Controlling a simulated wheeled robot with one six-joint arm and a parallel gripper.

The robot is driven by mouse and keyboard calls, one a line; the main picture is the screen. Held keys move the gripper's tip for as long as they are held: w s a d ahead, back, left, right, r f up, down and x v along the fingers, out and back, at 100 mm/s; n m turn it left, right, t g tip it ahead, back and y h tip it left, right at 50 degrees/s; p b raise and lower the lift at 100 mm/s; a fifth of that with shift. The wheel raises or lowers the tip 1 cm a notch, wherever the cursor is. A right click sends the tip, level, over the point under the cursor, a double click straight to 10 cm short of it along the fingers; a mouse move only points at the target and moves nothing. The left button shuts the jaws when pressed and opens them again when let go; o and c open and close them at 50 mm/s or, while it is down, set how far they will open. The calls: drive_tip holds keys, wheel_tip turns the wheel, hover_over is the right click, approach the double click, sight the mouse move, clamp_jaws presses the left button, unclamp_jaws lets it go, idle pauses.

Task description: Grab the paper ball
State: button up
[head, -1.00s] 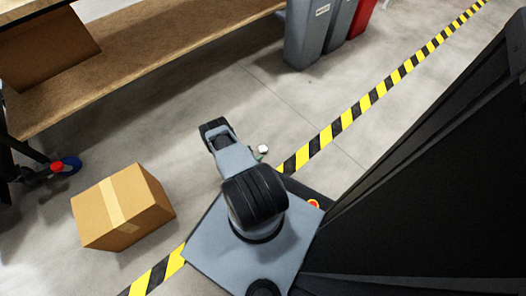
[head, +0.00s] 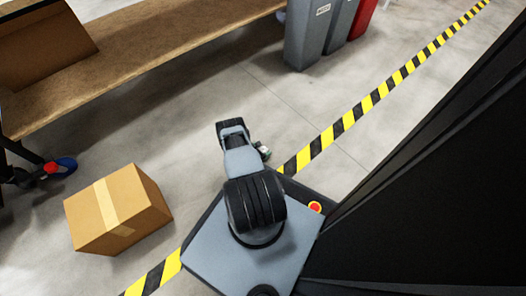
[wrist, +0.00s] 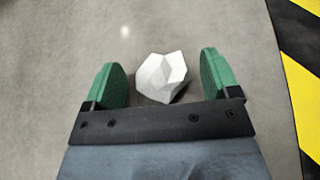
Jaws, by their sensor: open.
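The white, faceted paper ball (wrist: 161,76) lies on the grey floor in the wrist view, between the two green fingers and near their tips. My gripper (wrist: 160,75) is open, with a gap between each finger and the ball. A small pale patch there may be the ball, but I cannot tell. How high the fingers are above the floor is not clear.
A taped cardboard box (head: 135,205) stands on the floor at left. Yellow-black floor tape (head: 350,118) runs diagonally past my base. A wooden bench (head: 150,55) is at upper left, and grey bins (head: 308,35) stand at the back. The floor between is clear.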

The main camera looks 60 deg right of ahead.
drive_tip(key=c, duration=0.9)
